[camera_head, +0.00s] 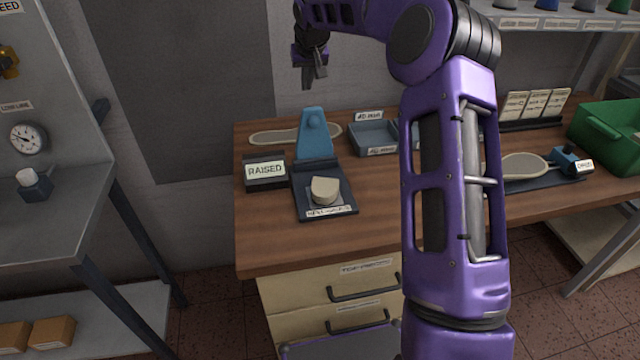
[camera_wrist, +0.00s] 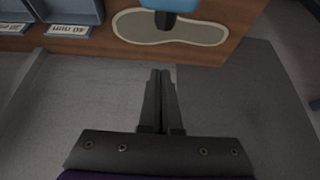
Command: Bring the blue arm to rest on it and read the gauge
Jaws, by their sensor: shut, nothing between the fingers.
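The blue arm (camera_head: 313,132) stands upright at the back of a dark gauge base (camera_head: 312,209) on the wooden bench. A cream block (camera_head: 325,190) sits on the base in front of it. A small display (camera_head: 265,170) beside the base reads "RAISED". My gripper (camera_head: 314,76) is shut and empty, above and behind the blue arm, apart from it. In the wrist view my gripper (camera_wrist: 161,75) has its fingers together, and the blue arm's top (camera_wrist: 168,5) shows at the upper edge. The label on the base front is too small to read surely.
A sole-shaped piece (camera_head: 275,137) lies behind the blue arm. Blue trays (camera_head: 373,137) stand to its right. A second base with a sole piece (camera_head: 524,166) and a green crate (camera_head: 610,135) are farther right. A shelf with a dial (camera_head: 28,139) stands at left.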

